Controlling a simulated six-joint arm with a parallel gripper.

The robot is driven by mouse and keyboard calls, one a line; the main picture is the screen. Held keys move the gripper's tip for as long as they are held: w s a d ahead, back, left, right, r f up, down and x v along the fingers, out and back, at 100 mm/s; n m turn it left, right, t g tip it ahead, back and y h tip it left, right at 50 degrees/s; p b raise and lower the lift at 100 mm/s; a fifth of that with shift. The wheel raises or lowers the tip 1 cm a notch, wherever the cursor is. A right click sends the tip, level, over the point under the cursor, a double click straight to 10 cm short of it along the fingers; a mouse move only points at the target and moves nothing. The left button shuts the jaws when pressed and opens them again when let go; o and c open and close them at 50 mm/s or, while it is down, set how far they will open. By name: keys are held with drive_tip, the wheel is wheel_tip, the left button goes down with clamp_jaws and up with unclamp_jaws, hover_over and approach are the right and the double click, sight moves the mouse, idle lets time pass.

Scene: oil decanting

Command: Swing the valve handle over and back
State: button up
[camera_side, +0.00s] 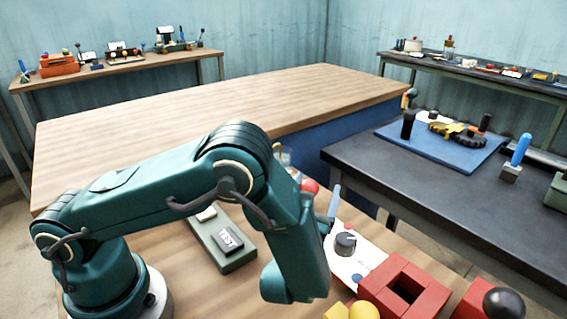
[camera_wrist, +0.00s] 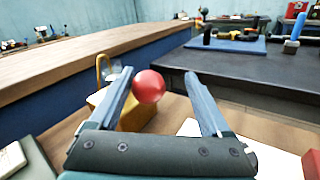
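A round red ball (camera_wrist: 149,86), which looks like the knob of the valve handle, shows in the wrist view between the fingers, nearer the left one. It also shows in the side view (camera_side: 310,185) beside my forearm; its stem and the valve body are hidden. My gripper (camera_wrist: 161,77) is open, with its two grey-blue fingers apart. I cannot tell whether the left finger touches the ball. A yellow block (camera_wrist: 137,115) with a hooked yellow bar stands behind the left finger, partly covered. In the side view my arm hides most of the gripper.
A white panel with a black dial (camera_side: 345,243) and a red block (camera_side: 402,290) with a square hole lie right of my arm. A grey-green box (camera_side: 232,245) sits to its left. A dark bench (camera_side: 400,180) with a blue mat (camera_side: 455,152) stands beyond.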

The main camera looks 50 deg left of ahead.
drive_tip(key=s+d+r, duration=0.1)
drive_tip(key=s+r, duration=0.1)
drive_tip(key=r, duration=0.7)
drive_tip(key=s+d+r, duration=0.1)
drive_tip(key=r, duration=0.8)
drive_tip(key=s+a+f+n+g, duration=0.35)
drive_tip(key=n+g, duration=0.25)
drive_tip(key=n, duration=0.9)
drive_tip(key=s+a+f+n+g, duration=0.35)
drive_tip(key=a+n+g, duration=0.2)
drive_tip(key=n, duration=0.85)
drive_tip(key=d+r+n+h, duration=0.3)
drive_tip(key=n+h, duration=0.3)
drive_tip(key=n, duration=0.9)
drive_tip(key=d+r+n+h, duration=0.3)
drive_tip(key=d+n+h, duration=0.2)
drive_tip(key=n, duration=1.1)
drive_tip(key=shift+w+d+r+n+g+h, duration=0.15)
drive_tip(key=shift+w+r+n+g+h, duration=0.15)
drive_tip(key=shift+w+r+g+h, duration=0.15)
